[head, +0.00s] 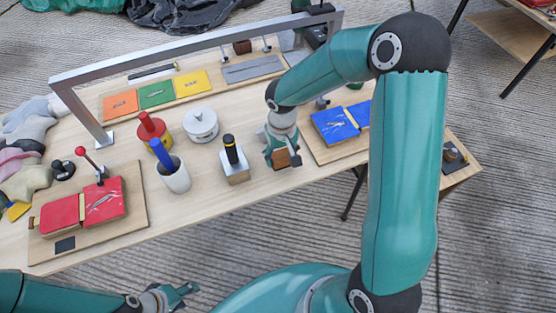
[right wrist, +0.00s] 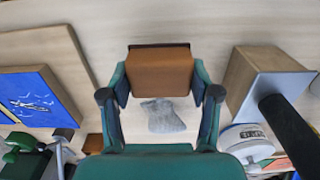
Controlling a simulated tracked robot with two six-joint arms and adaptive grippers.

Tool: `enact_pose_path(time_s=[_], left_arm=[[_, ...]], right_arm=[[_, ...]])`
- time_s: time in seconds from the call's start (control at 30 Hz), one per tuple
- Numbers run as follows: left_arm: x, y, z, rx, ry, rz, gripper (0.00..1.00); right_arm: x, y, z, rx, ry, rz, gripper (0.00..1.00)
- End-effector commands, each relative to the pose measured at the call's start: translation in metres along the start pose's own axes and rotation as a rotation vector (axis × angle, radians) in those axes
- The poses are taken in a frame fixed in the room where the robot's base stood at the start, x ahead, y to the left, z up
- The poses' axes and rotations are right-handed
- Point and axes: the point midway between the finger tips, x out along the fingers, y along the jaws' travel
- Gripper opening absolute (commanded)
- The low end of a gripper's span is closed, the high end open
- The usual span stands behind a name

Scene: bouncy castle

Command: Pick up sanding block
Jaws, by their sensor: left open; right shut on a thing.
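The sanding block, an orange-brown block with a dark edge, is in my right gripper (head: 281,157). In the right wrist view the sanding block (right wrist: 160,72) sits between the two fingertips, with a finger on each side. In the head view the gripper holds it over the middle right of the table; the gap beneath it is hard to judge. My left gripper (head: 178,296) is open and empty at the bottom, in front of the table's near edge.
A black-handled tool on a wooden block (head: 235,165) stands just left of the right gripper. A board with blue fabric (head: 336,124) lies to its right. A cup (head: 175,177), a white tin (head: 200,125) and a red-fabric board (head: 135,195) are further left. A metal frame (head: 190,46) spans the back.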

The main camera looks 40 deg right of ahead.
Motion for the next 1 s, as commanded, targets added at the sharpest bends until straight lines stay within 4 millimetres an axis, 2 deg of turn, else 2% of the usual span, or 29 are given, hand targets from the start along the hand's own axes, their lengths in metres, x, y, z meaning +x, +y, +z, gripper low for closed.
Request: enact_pose_path(time_s=[0.3,0.5,0.73,1.0], left_arm=[[0.0,0.0,0.0,0.0,0.0,0.0,0.5],[-0.001,0.0,0.0,0.0,0.0,0.0,0.5],[-0.001,0.0,0.0,0.0,0.0,0.0,0.5],[-0.001,0.001,0.0,0.0,0.0,0.0,0.5]], right_arm=[[-0.086,0.0,-0.002,0.0,0.009,-0.002,0.25],[-0.134,0.0,-0.001,-0.001,0.006,-0.001,0.25],[-0.163,0.0,-0.001,0.0,0.002,-0.001,0.25],[-0.169,0.0,0.0,0.0,0.0,0.0,0.25]])
